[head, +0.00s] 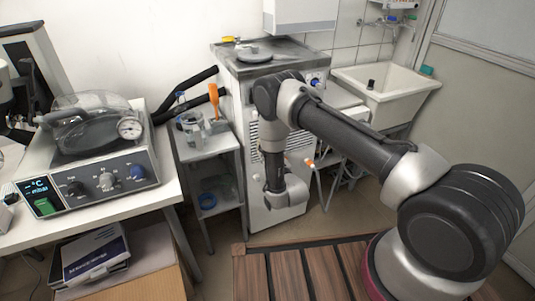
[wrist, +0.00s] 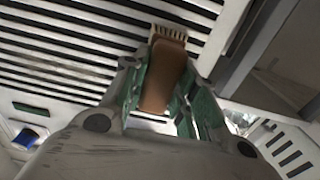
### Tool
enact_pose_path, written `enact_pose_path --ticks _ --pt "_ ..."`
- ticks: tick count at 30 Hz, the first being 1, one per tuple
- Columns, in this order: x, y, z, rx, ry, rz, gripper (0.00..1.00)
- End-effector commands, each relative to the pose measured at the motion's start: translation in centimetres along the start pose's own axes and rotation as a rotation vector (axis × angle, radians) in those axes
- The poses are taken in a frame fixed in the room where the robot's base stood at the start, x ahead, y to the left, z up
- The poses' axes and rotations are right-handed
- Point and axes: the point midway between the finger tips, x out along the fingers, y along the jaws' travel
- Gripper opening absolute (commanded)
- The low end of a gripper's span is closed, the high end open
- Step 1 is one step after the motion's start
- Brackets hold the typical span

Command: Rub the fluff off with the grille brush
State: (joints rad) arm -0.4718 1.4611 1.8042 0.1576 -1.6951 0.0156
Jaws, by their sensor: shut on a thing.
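The grille brush (wrist: 162,82) has a brown handle and pale bristles, and it shows in the wrist view. My gripper (wrist: 163,88) is shut on its handle, with a green-lined finger on each side. The bristles lie over the slats of the grille (wrist: 65,45); I cannot tell whether they press on them. In the head view the grille (head: 254,150) is on the front of the white cabinet (head: 257,205), mostly behind my arm. My gripper's fingers and the brush are hidden there.
A small side table (head: 205,148) with a glass beaker (head: 193,127) and an orange-topped bottle (head: 214,98) stands left of the cabinet. A sink (head: 388,85) is at the right. In the wrist view a grey panel edge (wrist: 240,50) stands close to the right of the brush.

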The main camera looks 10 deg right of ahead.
Motion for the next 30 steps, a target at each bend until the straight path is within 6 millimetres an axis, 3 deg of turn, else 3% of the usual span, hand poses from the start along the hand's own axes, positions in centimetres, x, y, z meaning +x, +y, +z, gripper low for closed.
enact_pose_path --ticks 8,21,30 --pt "0.0 0.5 -0.5 0.0 0.001 0.002 0.0" --pt "0.1 3.3 -2.9 0.0 0.001 0.002 0.0" --pt "0.0 3.4 -3.0 0.0 0.001 0.0 0.0"
